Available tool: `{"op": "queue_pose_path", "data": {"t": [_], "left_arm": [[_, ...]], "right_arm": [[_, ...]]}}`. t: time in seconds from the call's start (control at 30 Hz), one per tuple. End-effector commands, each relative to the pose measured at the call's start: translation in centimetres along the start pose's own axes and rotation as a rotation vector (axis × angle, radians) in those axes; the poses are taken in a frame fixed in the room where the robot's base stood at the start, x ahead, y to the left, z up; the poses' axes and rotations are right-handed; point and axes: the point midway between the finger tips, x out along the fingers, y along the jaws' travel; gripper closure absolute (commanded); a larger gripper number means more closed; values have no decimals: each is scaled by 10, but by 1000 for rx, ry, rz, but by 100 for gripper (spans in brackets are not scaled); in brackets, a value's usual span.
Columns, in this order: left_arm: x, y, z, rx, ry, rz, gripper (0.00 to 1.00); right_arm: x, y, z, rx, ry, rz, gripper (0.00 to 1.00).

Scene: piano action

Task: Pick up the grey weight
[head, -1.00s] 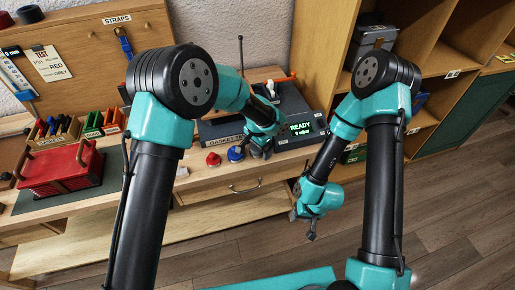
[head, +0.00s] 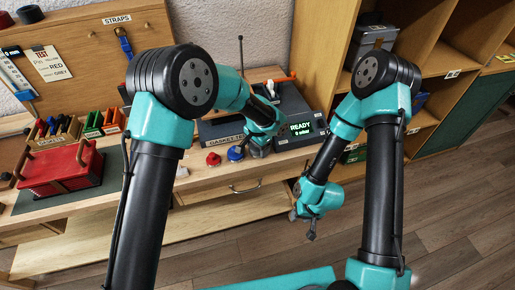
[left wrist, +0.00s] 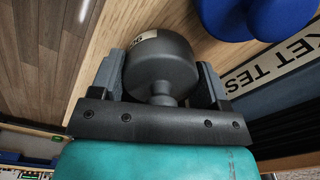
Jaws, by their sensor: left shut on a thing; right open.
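The grey weight (left wrist: 161,68), a dark grey cylinder with a narrower neck and a pale label, sits between the two fingers of my left gripper (left wrist: 160,85) in the left wrist view. The fingers are shut on it from both sides. In the head view my left gripper (head: 257,152) is at the bench by the gasket tester (head: 222,131), and the weight is too small and covered to make out clearly. My right gripper (head: 306,228) hangs open and empty in front of the bench, low over the floor.
A blue weight (head: 235,154) and a red weight (head: 213,159) stand just left of my left gripper. The blue one is close by in the left wrist view (left wrist: 283,17). A red box (head: 60,168) sits further left. A drawer (head: 245,187) is below the bench top.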

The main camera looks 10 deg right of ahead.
Motion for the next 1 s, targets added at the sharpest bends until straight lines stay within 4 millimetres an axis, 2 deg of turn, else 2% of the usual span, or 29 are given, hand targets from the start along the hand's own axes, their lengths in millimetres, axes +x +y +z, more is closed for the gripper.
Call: {"op": "queue_pose_path", "data": {"t": [0.03,0.2,0.57,0.9,1.0], "left_arm": [[0,0,0,0,0,0,74],[-1,0,-1,0,2,-1,88],[-6,0,-1,0,3,-2,88],[-39,-1,-1,0,5,-2,88],[-38,9,9,2,1,-1,88]], "right_arm": [[0,0,0,0,0,0,57],[0,0,0,0,0,0,57],[0,0,0,0,0,0,57],[0,0,0,0,0,0,57],[0,0,0,0,0,0,57]]}}
